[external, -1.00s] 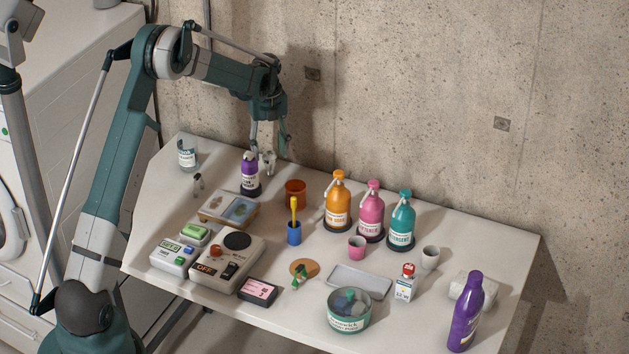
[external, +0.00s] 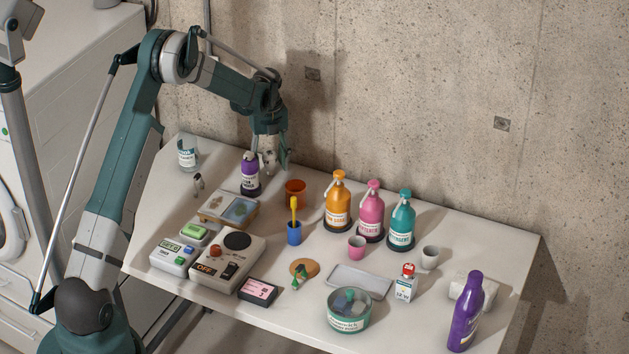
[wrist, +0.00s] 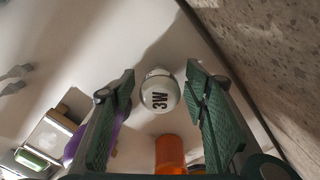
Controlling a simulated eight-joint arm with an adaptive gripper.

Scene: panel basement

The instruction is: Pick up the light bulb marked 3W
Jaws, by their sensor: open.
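The light bulb (wrist: 160,92) shows in the wrist view as a round white end with dark lettering that reads as 3W turned over. My gripper (wrist: 160,80) is open, with one green ridged finger on each side of the bulb and gaps visible between. In the external view my gripper (external: 270,163) points down low over the back left of the table, just right of a purple bottle. I cannot clearly make out the bulb there.
The purple bottle (external: 250,177) stands close to my left finger. An orange cup (external: 296,190) stands nearby on the near side. A glass jar (external: 188,155) is at the back left corner. The concrete wall (external: 400,90) rises close behind.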

